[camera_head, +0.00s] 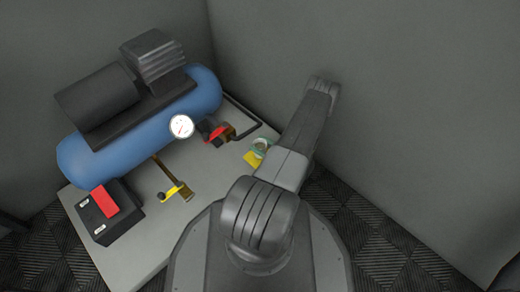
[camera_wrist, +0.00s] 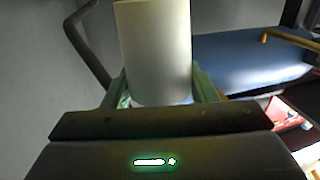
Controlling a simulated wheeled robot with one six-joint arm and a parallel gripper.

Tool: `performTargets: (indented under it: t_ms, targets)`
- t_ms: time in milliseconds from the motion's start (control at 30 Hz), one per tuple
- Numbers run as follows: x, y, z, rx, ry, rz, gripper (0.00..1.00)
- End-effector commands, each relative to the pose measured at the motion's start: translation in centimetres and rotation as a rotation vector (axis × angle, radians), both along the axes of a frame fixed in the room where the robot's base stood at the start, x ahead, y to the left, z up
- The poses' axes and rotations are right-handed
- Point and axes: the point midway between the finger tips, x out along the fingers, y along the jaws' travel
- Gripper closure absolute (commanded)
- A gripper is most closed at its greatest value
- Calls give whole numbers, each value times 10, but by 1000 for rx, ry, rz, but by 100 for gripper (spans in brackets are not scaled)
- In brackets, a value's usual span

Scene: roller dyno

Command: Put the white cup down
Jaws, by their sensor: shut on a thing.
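In the head view, my gripper (camera_head: 262,146) shows only as a small green patch beside my arm, above the right side of the grey platform (camera_head: 150,235). My arm hides much of that spot. I cannot tell whether the cup touches a surface.
A blue tank (camera_head: 110,150) with a dark motor and a white gauge (camera_head: 181,127) fills the platform's back left. A black box with a red top (camera_head: 104,200) stands front left. A yellow-handled valve (camera_head: 174,192) sits mid-platform. Grey walls stand behind and right.

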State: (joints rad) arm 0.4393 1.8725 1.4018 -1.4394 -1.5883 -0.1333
Motion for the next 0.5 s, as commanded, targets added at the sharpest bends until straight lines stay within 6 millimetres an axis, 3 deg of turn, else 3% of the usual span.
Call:
performTargets:
  t_ms: [33,100,467,500]
  targets:
    - [-1,0,-13,1,1,0,70]
    - [0,0,-21,1,1,0,70]
    - [0,0,-23,1,1,0,70]
    - [0,0,-24,1,1,0,46]
